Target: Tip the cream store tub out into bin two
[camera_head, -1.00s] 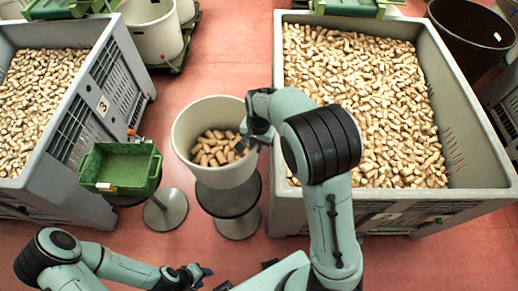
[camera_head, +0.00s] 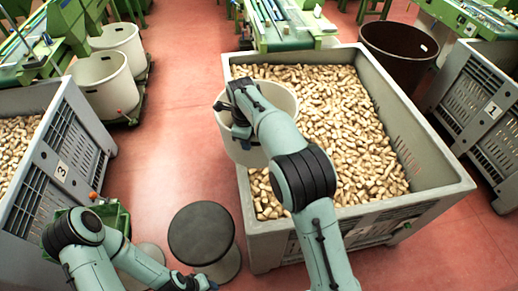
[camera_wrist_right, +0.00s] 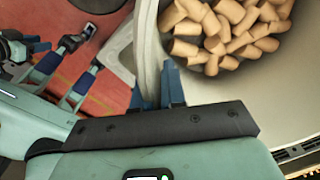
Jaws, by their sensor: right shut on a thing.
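The cream tub (camera_head: 285,97) is off its stand and held up at the left wall of the middle grey bin (camera_head: 455,187), overlapping that bin's back-left part in the head view. My right gripper (camera_head: 238,120) is shut on the tub's rim. In the right wrist view its blue fingers (camera_wrist_right: 171,90) straddle the tub wall (camera_wrist_right: 148,45), and stoppers (camera_wrist_right: 225,35) lie inside the tub. The middle bin holds many stoppers (camera_head: 345,130); I cannot read its number. My left gripper (camera_head: 203,284) is low at the bottom edge, its fingers apart and empty in the wrist view.
A bare black-topped stand (camera_head: 201,233) is left of the middle bin. Bin 3 (camera_head: 75,150) is at left, bin 1 (camera_head: 490,110) at right. A green tray (camera_head: 112,215) is partly behind my left arm. A dark brown tub (camera_head: 400,45) and green machinery (camera_head: 285,35) stand behind.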

